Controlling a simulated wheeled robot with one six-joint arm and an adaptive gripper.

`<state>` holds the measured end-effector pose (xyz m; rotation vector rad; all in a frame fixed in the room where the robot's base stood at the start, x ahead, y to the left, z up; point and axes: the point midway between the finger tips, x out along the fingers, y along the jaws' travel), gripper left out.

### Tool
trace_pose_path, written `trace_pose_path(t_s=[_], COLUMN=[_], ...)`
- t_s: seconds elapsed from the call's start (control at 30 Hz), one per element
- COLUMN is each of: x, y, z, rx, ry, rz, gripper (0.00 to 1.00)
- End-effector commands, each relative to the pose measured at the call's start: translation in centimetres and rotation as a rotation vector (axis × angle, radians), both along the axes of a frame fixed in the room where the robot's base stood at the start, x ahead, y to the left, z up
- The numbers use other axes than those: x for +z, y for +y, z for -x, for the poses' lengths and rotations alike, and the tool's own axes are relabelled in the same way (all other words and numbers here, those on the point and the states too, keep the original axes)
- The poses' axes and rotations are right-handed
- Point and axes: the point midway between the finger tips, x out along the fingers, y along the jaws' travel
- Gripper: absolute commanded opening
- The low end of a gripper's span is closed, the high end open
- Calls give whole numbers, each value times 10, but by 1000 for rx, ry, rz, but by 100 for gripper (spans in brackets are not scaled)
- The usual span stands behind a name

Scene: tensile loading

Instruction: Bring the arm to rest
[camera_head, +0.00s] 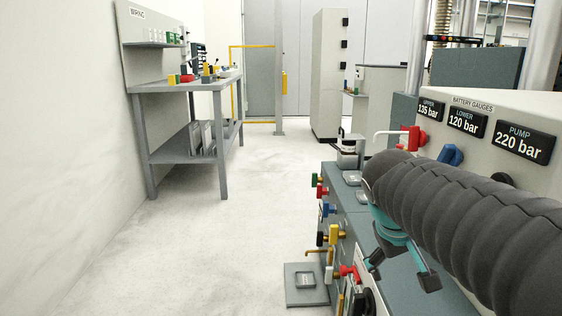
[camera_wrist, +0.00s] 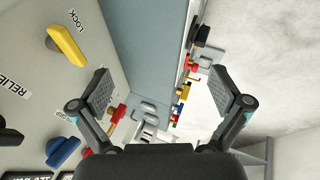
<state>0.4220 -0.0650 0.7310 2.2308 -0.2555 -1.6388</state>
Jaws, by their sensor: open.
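My gripper (camera_head: 402,270) is at the end of my dark, sleeved arm at the lower right of the head view. It hangs over the grey-blue bench top (camera_head: 354,225), in front of the battery gauges panel (camera_head: 469,100). In the wrist view its two fingers are wide apart at left and right, so my gripper (camera_wrist: 165,95) is open. Nothing is between the pads. The bench top (camera_wrist: 150,60) and its valve-lined edge lie beyond the fingers. My arm hides part of the panel and bench in the head view.
Coloured valve handles (camera_head: 334,234) stick out from the bench's left side. The panel carries a red handle (camera_head: 418,137), a blue knob (camera_head: 450,155) and a yellow LOCK handle (camera_wrist: 67,45). A grey workbench (camera_head: 177,88) stands at the left.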

Motion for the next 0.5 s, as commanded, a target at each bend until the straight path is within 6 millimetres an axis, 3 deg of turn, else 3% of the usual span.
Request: trace_pose_path(t_s=[0.1, 0.3, 0.5], x=[-7, -29, -46], y=[16, 44, 60], z=[39, 92, 121], rx=[-2, -10, -26], ry=[-44, -120, -172], rz=[-106, -272, -378], gripper=[100, 100, 100])
